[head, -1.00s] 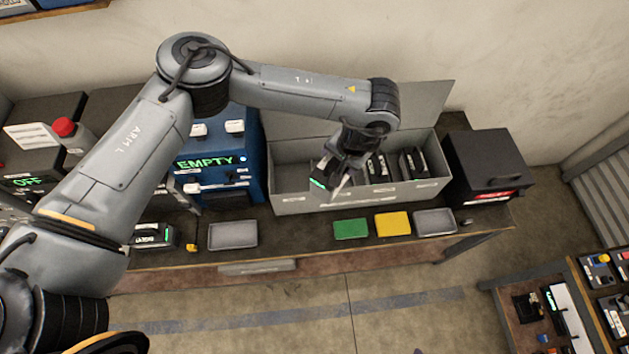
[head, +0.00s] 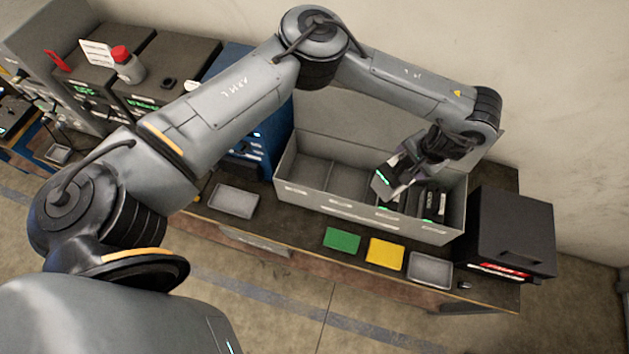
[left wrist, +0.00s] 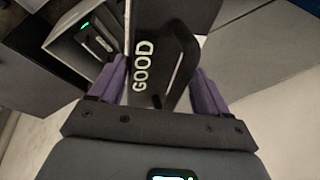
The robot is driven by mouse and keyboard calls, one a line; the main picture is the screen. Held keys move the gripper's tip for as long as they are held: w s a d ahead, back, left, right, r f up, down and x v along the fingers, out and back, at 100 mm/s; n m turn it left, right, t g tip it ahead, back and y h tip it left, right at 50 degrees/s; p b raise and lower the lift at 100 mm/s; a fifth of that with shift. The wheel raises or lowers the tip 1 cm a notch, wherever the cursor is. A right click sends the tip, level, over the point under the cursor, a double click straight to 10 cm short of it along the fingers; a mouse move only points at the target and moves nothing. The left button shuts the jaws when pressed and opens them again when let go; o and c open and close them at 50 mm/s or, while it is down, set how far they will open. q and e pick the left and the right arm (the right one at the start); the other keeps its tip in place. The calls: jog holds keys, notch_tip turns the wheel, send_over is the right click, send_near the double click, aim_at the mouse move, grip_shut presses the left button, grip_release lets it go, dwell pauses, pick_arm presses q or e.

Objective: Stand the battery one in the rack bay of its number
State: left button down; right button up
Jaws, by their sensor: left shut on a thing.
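My left gripper (head: 400,172) is shut on a dark battery (head: 384,182) with a green light, tilted over the grey rack (head: 330,211). In the left wrist view the same battery (left wrist: 152,68) shows the word GOOD between the purple fingers. The held battery is at the upper part of the rack, left of the batteries standing in its right bays (head: 433,203). The two left bays look empty. The number on the held battery is not readable, and the bay labels are too small to read. My right gripper is not in view.
A black box (head: 512,232) with a red-lit label stands right of the rack. Green (head: 342,239), yellow (head: 385,253) and grey (head: 430,270) trays lie along the front edge. Another grey tray (head: 234,201) lies left. A blue unit (head: 262,140) stands behind my arm.

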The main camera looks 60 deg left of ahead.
pick_arm(q)
jog(key=s+a+f+n+g+b, duration=0.1)
jog(key=s+a+f+n+b, duration=0.15)
jog(key=s+a+f, duration=0.4)
jog(key=s+a+f+n+b, duration=0.25)
jog(key=a+f, duration=0.45)
jog(key=a, duration=0.5)
jog(key=s+a+f+n+g+b, duration=0.1)
jog(key=s+a+f+n+b, duration=0.15)
jog(key=s+a+f, duration=0.55)
notch_tip(320, 180, down, 9)
jog(key=w+a+b, duration=0.1)
jog(key=w+b, duration=0.1)
jog(key=b, duration=0.3)
jog(key=shift+a, duration=0.25)
jog(key=shift+w, duration=0.1)
jog(key=shift+c, duration=1.3)
grip_release()
jog(key=shift+o, duration=1.3)
